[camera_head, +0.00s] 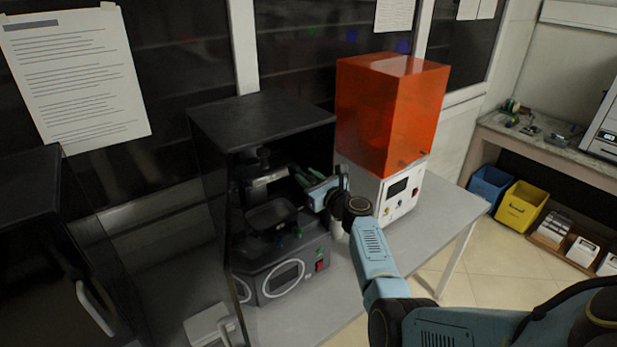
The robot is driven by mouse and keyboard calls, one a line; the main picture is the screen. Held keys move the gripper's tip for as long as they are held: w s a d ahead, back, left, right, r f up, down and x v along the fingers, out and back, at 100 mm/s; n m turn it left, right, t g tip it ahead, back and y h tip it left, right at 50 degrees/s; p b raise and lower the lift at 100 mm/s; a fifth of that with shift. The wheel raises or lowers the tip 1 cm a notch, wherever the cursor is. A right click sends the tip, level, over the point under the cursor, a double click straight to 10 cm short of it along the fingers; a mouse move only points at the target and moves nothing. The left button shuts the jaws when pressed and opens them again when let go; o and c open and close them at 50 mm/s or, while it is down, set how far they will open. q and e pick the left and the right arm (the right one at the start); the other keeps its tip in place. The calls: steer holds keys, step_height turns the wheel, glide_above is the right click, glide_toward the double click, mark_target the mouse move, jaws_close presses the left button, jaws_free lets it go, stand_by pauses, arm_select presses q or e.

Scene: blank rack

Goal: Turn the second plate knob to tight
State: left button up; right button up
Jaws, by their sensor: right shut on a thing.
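A black machine with an open-fronted hood (262,118) stands on the grey table. Inside it, a dark plate assembly (262,183) with an upright black knob (263,156) on top hangs above a dark tray (271,214). My right gripper (304,181) reaches in from the right, at the right side of the plate assembly. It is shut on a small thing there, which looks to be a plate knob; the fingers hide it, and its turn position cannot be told. My left gripper is not in view.
A machine with an orange cover (388,105) stands close behind my right forearm. The grey table (440,225) has bare room at its right. The black hood's side walls border the opening. Blue (490,184) and yellow (521,206) bins sit at the far right.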

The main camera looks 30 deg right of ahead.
stand_by(0.3)
steer(key=o, duration=1)
steer(key=shift+s, duration=0.15)
steer(key=shift+s+f, duration=0.1)
steer(key=shift+s, duration=0.55)
steer(key=s, duration=0.8)
steer(key=s+d, duration=0.1)
steer(key=s, duration=0.2)
steer(key=shift+s, duration=0.4)
